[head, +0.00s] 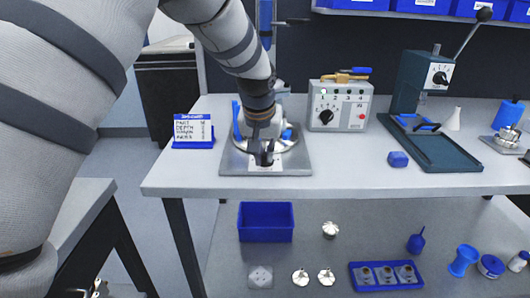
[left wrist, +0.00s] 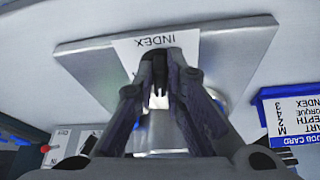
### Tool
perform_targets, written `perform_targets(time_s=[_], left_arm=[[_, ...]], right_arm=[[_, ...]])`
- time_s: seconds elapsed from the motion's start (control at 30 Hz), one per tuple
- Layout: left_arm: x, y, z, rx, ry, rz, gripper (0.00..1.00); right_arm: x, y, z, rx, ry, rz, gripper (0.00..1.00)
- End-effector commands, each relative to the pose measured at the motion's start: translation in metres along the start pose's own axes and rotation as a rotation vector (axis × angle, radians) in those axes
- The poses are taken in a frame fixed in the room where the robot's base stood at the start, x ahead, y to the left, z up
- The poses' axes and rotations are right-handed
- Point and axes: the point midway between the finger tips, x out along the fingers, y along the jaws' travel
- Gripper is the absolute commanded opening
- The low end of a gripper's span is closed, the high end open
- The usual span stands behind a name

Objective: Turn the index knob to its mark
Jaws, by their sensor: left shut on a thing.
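My left gripper (head: 264,154) reaches down over the front of a grey metal fixture plate (head: 238,164) on the bench. In the left wrist view, my left gripper (left wrist: 160,78) has its fingers close together around a small dark piece, which I take to be the index knob (left wrist: 159,98). My right gripper is not in view.
A grey control box (head: 338,107) with a dial stands behind right of the plate. A dark green lever press (head: 432,145) and a small blue block (head: 398,159) are farther right. A blue bin (head: 266,222) sits on the lower shelf. The bench front is clear.

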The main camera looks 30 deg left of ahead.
Motion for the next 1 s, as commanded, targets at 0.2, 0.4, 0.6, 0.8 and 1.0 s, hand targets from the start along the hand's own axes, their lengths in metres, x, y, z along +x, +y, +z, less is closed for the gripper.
perform_targets(time_s=[0.2,0.4,0.6,0.8,1.0], left_arm=[[0.0008,-0.0027,0.0004,0.117,-0.002,0.050,0.00],[0.0010,-0.0038,0.0002,0.185,-0.002,0.078,0.00],[0.0012,-0.0045,0.0002,0.217,-0.003,0.089,0.00],[0.0013,-0.0046,0.0003,0.223,-0.003,0.091,0.00],[0.0014,-0.0046,0.0004,0.222,-0.004,0.091,0.00]], right_arm=[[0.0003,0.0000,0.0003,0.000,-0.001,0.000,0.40],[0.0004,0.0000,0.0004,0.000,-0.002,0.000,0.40],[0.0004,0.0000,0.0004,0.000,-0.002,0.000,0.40],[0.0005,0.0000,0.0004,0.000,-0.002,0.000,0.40],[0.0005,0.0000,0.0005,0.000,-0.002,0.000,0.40]])
